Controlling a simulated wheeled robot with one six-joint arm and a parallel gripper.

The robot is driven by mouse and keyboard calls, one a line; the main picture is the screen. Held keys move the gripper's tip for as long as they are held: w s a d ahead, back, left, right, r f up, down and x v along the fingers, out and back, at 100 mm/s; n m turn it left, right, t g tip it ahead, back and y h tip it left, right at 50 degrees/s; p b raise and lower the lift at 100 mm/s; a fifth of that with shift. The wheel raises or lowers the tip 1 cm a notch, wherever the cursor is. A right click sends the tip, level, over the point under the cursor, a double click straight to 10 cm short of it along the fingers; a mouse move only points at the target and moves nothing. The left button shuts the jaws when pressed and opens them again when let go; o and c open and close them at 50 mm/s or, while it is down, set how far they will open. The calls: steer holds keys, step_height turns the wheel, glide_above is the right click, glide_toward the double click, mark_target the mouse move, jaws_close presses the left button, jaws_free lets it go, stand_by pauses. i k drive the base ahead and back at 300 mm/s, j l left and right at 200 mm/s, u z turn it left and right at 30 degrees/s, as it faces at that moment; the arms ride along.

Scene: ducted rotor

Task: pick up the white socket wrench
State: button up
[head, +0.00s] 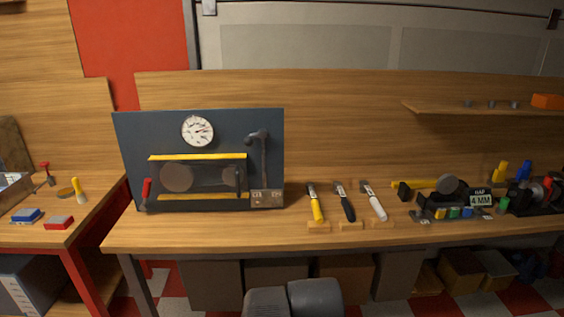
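The white socket wrench (377,206) lies on the wooden workbench (225,232), right of the middle in the head view. It has a white handle toward the front and a metal head toward the back. It rests on a small wooden block. It is the rightmost of three similar tools. A black-handled one (347,208) is to its left, and a yellow-handled one (317,208) is further left. My gripper is not recognizable in view. Two grey rounded parts, apparently mine, show at the bottom edge, well below the bench top.
A dark panel (140,150) with a dial gauge (197,131) stands at the left of the bench. Cluttered fixtures, including a "4 MM" sign (480,198), stand right of the tools. A shelf (430,108) juts out above. The bench front left of the tools is clear.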

mark_target(364, 188)
steer(key=i+l+u, duration=0.1)
steer(key=i+l, duration=0.2)
steer(key=i+l+u, duration=0.1)
steer(key=i+l, duration=0.2)
steer(key=l, duration=0.15)
steer(key=i+l+u, duration=0.15)
steer(key=l, duration=0.25)
steer(key=i+l+u, duration=0.1)
steer(key=i+l, duration=0.25)
steer(key=l, duration=0.1)
